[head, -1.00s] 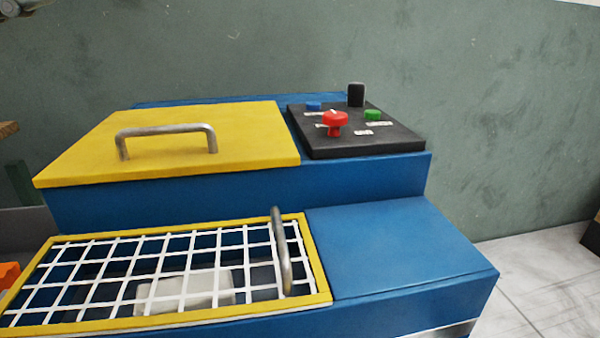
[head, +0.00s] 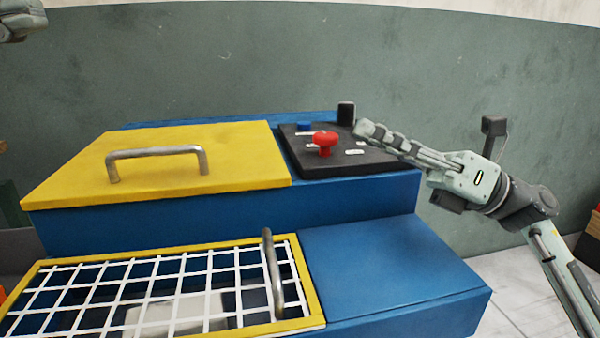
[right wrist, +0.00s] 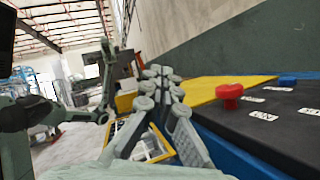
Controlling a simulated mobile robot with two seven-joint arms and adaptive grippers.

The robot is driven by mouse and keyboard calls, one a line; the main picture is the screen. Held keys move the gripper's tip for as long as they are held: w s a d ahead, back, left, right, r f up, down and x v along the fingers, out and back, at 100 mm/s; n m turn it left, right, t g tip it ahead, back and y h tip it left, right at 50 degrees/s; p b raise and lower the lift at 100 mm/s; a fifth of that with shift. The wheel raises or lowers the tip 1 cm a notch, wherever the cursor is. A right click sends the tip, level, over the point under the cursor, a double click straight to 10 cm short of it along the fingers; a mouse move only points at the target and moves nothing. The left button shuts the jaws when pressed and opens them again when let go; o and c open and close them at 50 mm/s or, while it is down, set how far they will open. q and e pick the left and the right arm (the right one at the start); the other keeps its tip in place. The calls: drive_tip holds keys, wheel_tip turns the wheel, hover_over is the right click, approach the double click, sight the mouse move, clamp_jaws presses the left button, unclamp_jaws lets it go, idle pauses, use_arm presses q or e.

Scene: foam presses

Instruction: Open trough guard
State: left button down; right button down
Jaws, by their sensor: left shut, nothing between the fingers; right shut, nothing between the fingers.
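The trough guard (head: 313,300) is a yellow frame with white mesh, lying flat and closed over the trough at the lower left of the head view. Its grey bar handle (head: 272,272) stands on the right side. A pale block (head: 170,316) shows beneath the mesh. In the right wrist view, the guard is partly hidden behind my fingers. My right gripper (head: 366,131) is shut and empty, beside the control panel, above and to the right of the guard. Part of my left gripper (head: 20,20) shows at the top left corner, shut and far from the guard.
A yellow lid (head: 225,165) with a grey handle (head: 157,153) covers the upper blue body. The black panel (head: 310,169) carries a red knob (head: 325,141), a blue button (head: 305,127) and a black post (head: 346,113). A bare blue top (head: 390,265) lies right of the guard.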

sight(304, 282)
drive_tip(key=s+f+n+g+h, duration=0.2)
drive_tip(key=f+n+h, duration=0.1)
drive_tip(key=s+f+n+g+h, duration=0.2)
drive_tip(key=f+n, duration=0.1)
drive_tip(key=s+f+n+g+h, duration=0.2)
drive_tip(key=s+f+n+h, duration=0.1)
drive_tip(key=shift+f+n+g+h, duration=0.2)
drive_tip(key=shift+n+g+h, duration=0.1)
drive_tip(key=shift+g, duration=0.1)
drive_tip(key=shift+a+f, duration=0.2)
drive_tip(key=x, duration=0.9)
drive_tip(key=shift+s+a, duration=0.15)
drive_tip(key=shift+a+r, duration=0.1)
drive_tip(key=shift+r, duration=0.95)
